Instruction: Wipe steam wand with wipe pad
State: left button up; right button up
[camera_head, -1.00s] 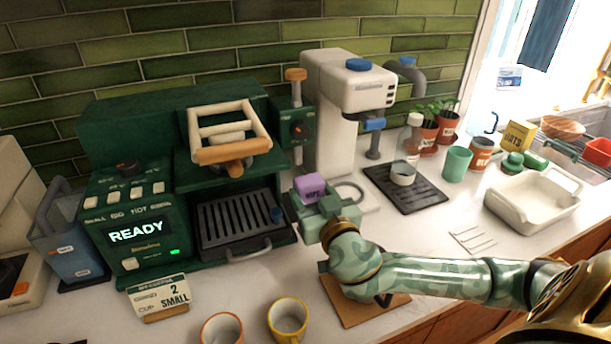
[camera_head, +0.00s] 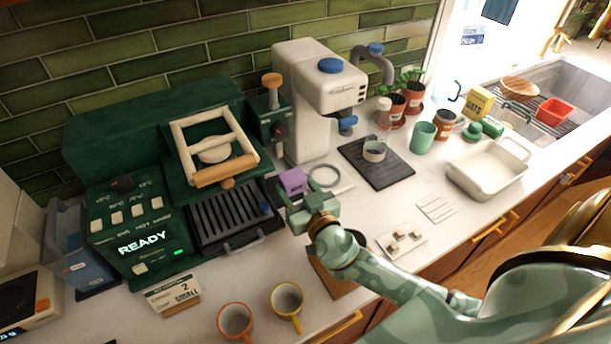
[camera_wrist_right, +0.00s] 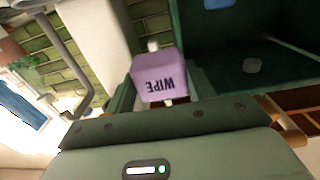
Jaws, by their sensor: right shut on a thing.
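The purple wipe pad (camera_head: 293,182) is held in my right gripper (camera_head: 303,199), beside the right end of the green coffee machine (camera_head: 150,130). In the right wrist view the pad (camera_wrist_right: 158,75), marked WIPE, sits between the fingers of my right gripper (camera_wrist_right: 160,85). Pale stubs show just above and below the pad there; I cannot tell for sure whether they are the steam wand. In the head view the wand cannot be made out below the side unit with the wooden knob (camera_head: 271,80). My left gripper is not in view.
A white grinder (camera_head: 304,110) stands behind the gripper, with a black mat (camera_head: 388,175) to its right. An orange cup (camera_head: 235,321) and a yellow cup (camera_head: 287,303) stand in front. A white basin (camera_head: 480,180) is at the right.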

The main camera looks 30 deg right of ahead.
aim_at(283, 172)
jog(key=shift+a+r, duration=0.1)
jog(key=shift+a, duration=0.05)
jog(key=shift+w, duration=0.35)
jog(key=shift+w+p, duration=0.35)
jog(key=shift+w, duration=2.25)
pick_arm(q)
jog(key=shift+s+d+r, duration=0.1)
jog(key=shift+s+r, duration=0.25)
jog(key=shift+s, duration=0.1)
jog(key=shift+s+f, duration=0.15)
pick_arm(e)
jog(key=shift+w, duration=0.2)
pick_arm(q)
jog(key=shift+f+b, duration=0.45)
jog(key=shift+b, duration=0.1)
pick_arm(e)
jog(key=shift+w, duration=0.85)
